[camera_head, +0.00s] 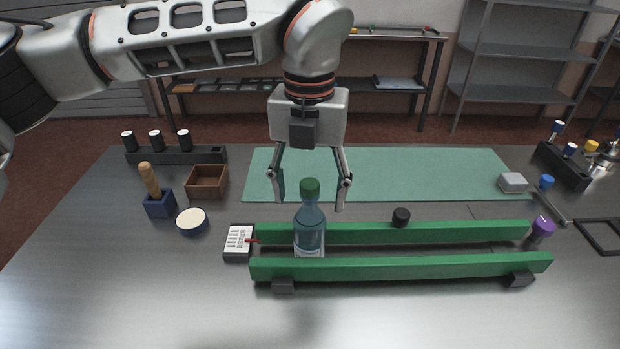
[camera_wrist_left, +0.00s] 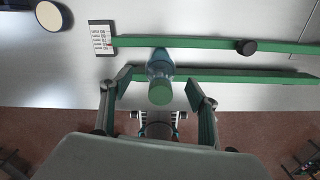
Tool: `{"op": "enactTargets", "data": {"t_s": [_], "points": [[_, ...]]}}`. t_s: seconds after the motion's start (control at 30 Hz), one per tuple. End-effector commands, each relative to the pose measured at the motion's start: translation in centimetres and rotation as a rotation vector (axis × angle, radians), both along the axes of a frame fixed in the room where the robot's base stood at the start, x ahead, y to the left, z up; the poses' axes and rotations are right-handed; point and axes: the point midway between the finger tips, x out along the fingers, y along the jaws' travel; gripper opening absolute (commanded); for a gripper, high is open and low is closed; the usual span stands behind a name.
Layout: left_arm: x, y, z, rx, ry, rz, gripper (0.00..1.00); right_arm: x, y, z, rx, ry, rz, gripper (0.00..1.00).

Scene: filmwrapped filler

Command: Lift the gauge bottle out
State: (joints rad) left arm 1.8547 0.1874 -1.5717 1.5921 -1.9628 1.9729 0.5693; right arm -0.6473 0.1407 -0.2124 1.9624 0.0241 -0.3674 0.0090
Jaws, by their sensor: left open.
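The gauge bottle (camera_head: 310,232) is clear blue with a green cap and stands upright between two green rails (camera_head: 400,267), near their left end. My left gripper (camera_head: 311,194) hangs above it, pointing down, with its open fingers on either side of the cap in the head view. In the left wrist view the bottle (camera_wrist_left: 160,80) shows cap-first, between and just beyond the open fingers of my left gripper (camera_wrist_left: 161,85). The fingers do not appear to touch it. The bottle's lower part is partly hidden by the near rail. My right gripper is in neither view.
A white printed card block (camera_head: 239,241) with a red pointer sits at the rails' left end. A black knob (camera_head: 401,217) is on the far rail. A round tin (camera_head: 192,221), brown tray (camera_head: 207,182) and blue brush holder (camera_head: 159,204) stand left. A green mat (camera_head: 420,175) lies behind.

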Motion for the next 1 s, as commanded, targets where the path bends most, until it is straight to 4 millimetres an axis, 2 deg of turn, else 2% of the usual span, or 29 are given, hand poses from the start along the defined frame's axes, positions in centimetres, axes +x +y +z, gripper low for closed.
{"op": "enactTargets", "data": {"t_s": [0.5, 0.7, 0.93, 0.97, 1.0], "points": [[-0.1, 0.0, -6.6, -0.001, 0.004, -0.003, 0.6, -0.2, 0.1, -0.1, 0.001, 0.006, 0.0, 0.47], [-0.1, 0.0, -7.5, -0.002, 0.002, -0.002, 0.6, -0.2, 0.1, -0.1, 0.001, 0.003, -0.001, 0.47], [-0.1, 0.0, -7.6, -0.002, 0.002, -0.002, 0.6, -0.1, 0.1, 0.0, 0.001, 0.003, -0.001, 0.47], [-0.1, 0.0, -7.6, -0.002, 0.002, -0.002, 0.55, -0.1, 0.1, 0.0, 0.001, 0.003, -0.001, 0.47], [-0.1, 0.0, -7.6, -0.002, 0.002, -0.002, 0.45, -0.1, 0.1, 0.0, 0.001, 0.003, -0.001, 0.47]]}}
